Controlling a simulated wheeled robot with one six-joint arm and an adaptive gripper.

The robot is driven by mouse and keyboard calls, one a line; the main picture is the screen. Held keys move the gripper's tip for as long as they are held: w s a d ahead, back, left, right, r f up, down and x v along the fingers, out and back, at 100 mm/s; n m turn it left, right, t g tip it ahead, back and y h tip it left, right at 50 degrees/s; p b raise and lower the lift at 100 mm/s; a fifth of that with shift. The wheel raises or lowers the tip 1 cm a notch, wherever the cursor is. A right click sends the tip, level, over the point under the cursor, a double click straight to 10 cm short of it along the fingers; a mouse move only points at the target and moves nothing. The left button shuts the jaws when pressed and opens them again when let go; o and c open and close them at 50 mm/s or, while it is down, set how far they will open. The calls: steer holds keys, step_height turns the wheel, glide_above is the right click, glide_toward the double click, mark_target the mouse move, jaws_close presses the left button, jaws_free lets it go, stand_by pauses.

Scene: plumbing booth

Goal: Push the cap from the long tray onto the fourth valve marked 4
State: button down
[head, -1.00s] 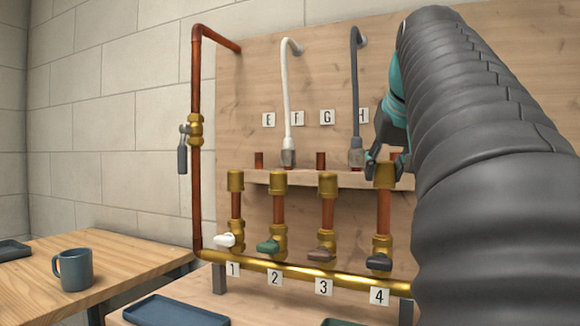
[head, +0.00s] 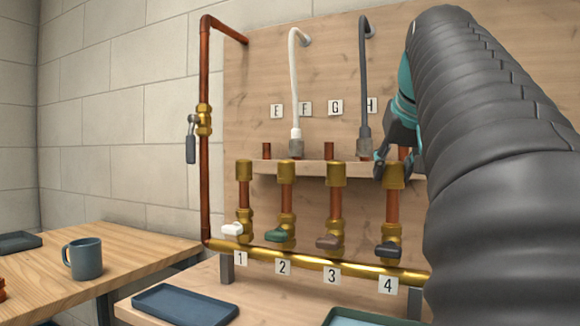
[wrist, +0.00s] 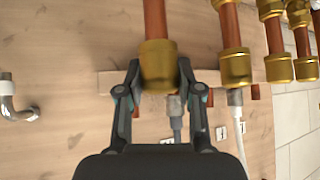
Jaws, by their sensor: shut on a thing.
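The fourth valve (head: 389,249) has a dark handle and stands above the plate marked 4 (head: 388,284). A brass cap (head: 394,176) sits at the top of its copper pipe; in the wrist view the cap (wrist: 157,67) is between my fingers. My gripper (head: 381,168) is at this cap, partly hidden by my arm in the head view. In the wrist view my gripper (wrist: 159,74) is shut on the cap, one finger on each side. I cannot tell how far down the cap sits on the pipe.
Valves 1 (head: 232,229), 2 (head: 279,235) and 3 (head: 329,242) stand in a row to the left, each pipe brass-topped. A white hose (head: 294,85) and a grey hose (head: 364,85) hang behind. A blue tray (head: 180,312) and a green tray (head: 365,319) lie in front.

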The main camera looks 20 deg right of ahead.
steer(key=shift+f, duration=0.1)
steer(key=c, duration=0.7)
jaws_free()
steer(key=v, duration=1.2)
step_height(320, 180, up, 6)
steer(key=p, duration=0.6)
steer(key=shift+p, duration=0.4)
